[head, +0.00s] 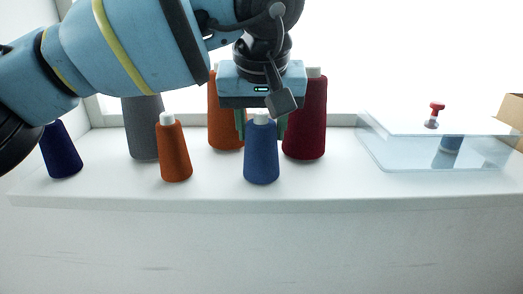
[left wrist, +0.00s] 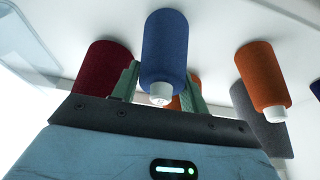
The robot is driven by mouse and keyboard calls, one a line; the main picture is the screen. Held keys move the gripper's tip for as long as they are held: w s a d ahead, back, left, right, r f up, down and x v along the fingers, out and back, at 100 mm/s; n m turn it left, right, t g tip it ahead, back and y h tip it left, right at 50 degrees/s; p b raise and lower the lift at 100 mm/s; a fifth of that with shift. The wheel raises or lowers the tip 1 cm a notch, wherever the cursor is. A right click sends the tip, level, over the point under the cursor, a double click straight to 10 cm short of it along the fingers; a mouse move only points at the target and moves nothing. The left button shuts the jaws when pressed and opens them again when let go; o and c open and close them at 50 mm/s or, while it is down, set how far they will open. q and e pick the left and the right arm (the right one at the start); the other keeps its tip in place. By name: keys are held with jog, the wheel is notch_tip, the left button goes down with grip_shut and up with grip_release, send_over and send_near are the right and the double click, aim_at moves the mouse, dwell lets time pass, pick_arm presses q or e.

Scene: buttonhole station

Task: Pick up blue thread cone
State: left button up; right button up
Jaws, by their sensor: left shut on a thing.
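The blue thread cone (head: 261,155) stands upright near the shelf's front, white tip up. It also shows in the left wrist view (left wrist: 165,50). My left gripper (head: 261,124) comes down from above, its green fingers on either side of the cone's upper part, shut on it. In the left wrist view the two fingers (left wrist: 160,84) flank the cone near its white tip. I cannot tell whether the cone's base touches the shelf. A darker navy cone (head: 61,150) stands at the far left. My right gripper is out of view.
A small orange cone (head: 173,152) stands left of the blue one. A grey cone (head: 142,130), a larger orange cone (head: 222,128) and a dark red cone (head: 305,125) stand behind. A clear cover with a red knob (head: 437,107) is at right over a blue object (head: 448,150).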

pick_arm(q)
jog(key=shift+r, duration=0.1)
jog(key=shift+c, duration=0.3)
jog(key=shift+r, duration=1.65)
jog(key=s+a+b, duration=0.1)
jog(key=s+a, duration=0.3)
jog(key=s, duration=0.3)
jog(key=s+a+r, duration=0.1)
jog(key=s+a, duration=0.3)
jog(key=s, duration=0.2)
jog(key=shift+s+r+b, duration=0.15)
jog(key=shift+s+b, duration=0.2)
jog(key=shift+s, duration=0.05)
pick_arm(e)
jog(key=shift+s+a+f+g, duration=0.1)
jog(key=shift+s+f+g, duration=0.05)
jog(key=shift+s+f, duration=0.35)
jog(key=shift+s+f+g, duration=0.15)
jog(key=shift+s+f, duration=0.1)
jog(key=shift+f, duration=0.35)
